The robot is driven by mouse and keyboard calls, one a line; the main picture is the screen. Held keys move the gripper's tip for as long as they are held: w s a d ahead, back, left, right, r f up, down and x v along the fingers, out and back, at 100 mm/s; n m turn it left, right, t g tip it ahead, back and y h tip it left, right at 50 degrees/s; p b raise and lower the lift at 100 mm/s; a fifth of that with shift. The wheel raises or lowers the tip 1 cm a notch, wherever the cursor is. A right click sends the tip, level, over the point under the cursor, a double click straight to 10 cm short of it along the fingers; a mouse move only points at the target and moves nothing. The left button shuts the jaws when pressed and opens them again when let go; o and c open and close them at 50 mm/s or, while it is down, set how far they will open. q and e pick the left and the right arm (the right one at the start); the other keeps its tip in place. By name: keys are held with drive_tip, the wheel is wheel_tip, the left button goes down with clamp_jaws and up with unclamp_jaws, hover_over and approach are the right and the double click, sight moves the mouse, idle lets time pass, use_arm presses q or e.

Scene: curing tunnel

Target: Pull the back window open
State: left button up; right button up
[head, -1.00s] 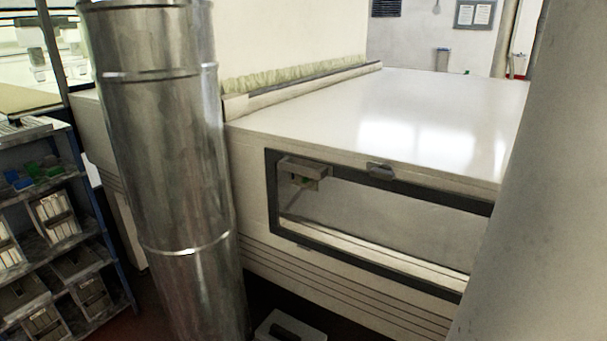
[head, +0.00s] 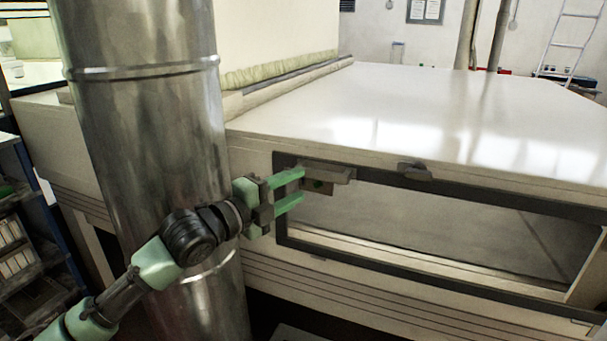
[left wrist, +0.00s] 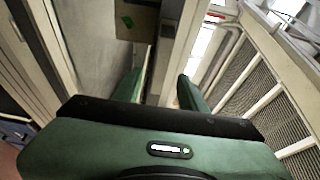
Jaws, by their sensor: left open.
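The window (head: 450,227) is a long dark-framed pane in the side of the white tunnel housing (head: 400,110). A grey block-like handle (head: 330,174) with a small green mark sits at its upper left corner. My left gripper (head: 298,187) is open, with its two green fingers pointing at the handle's left end. I cannot tell whether the upper finger touches it. In the left wrist view my gripper (left wrist: 160,88) is open with the fingers apart, and the handle (left wrist: 138,22) lies ahead, left of the gap. My right gripper is not in view.
A thick shiny metal duct (head: 150,120) stands left of the window, behind my left arm. A small grey latch (head: 414,171) sits on the window's top edge. Shelving (head: 20,230) stands at far left. A ladder (head: 575,40) leans at the back right.

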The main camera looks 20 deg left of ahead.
sight(319, 177)
use_arm(q)
drive_tip(key=p+x, duration=0.1)
drive_tip(key=x, duration=0.4)
drive_tip(key=p+x, duration=0.1)
drive_tip(key=x, duration=0.1)
drive_tip(key=shift+d+r+p, duration=0.2)
drive_tip(key=shift+d+p, duration=0.15)
drive_tip(key=shift+w+d+f, duration=0.1)
drive_tip(key=shift+w+d, duration=0.05)
drive_tip(key=shift+w, duration=0.15)
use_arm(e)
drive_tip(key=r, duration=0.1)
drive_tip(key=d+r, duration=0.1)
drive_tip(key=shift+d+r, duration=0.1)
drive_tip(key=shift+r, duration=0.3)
use_arm(q)
clamp_jaws()
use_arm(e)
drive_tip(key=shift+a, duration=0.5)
use_arm(q)
drive_tip(key=shift+f, duration=0.1)
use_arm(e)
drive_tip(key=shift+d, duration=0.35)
